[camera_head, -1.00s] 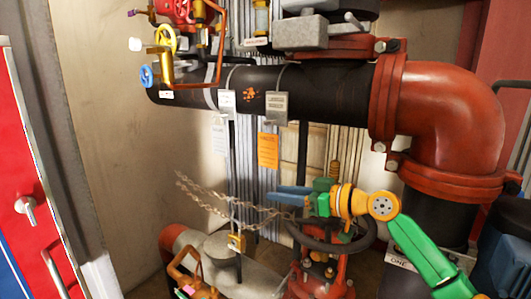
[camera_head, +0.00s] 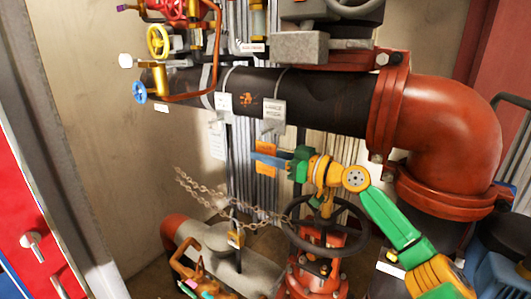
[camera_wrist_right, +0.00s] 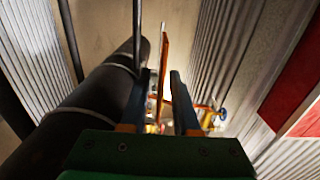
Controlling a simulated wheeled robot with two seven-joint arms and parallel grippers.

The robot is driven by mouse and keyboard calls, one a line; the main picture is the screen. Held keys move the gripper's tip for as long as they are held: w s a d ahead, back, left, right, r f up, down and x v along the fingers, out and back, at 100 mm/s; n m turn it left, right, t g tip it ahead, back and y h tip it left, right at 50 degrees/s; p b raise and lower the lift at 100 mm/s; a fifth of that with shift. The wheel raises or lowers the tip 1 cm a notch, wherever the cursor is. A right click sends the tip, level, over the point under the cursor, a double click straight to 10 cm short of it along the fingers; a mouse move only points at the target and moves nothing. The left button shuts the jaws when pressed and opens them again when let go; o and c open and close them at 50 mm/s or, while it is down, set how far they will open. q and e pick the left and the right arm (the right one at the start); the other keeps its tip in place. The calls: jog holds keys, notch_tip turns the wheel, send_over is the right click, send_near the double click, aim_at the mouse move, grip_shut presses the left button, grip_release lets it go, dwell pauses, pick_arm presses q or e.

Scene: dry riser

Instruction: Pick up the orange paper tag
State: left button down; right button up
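The orange paper tag (camera_head: 265,170) hangs below the large black pipe in the head view. The blue fingers of my right gripper (camera_head: 268,159) cross in front of it and hide its middle. In the right wrist view the tag (camera_wrist_right: 163,65) shows nearly edge-on as a thin orange strip between the two fingers of the gripper (camera_wrist_right: 160,95). The fingers are apart, with a gap beside the tag, so the gripper is open around it. My left gripper is in neither view.
The black pipe (camera_head: 315,103) runs just above the gripper into a red elbow (camera_head: 450,120). A white paper tag (camera_head: 217,140) hangs to the left. A chain (camera_head: 215,205) and a dark handwheel (camera_head: 330,245) lie below. Ribbed wall panels (camera_wrist_right: 215,50) stand close on the right.

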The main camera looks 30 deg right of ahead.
grip_shut()
jog(key=shift+r, duration=0.1)
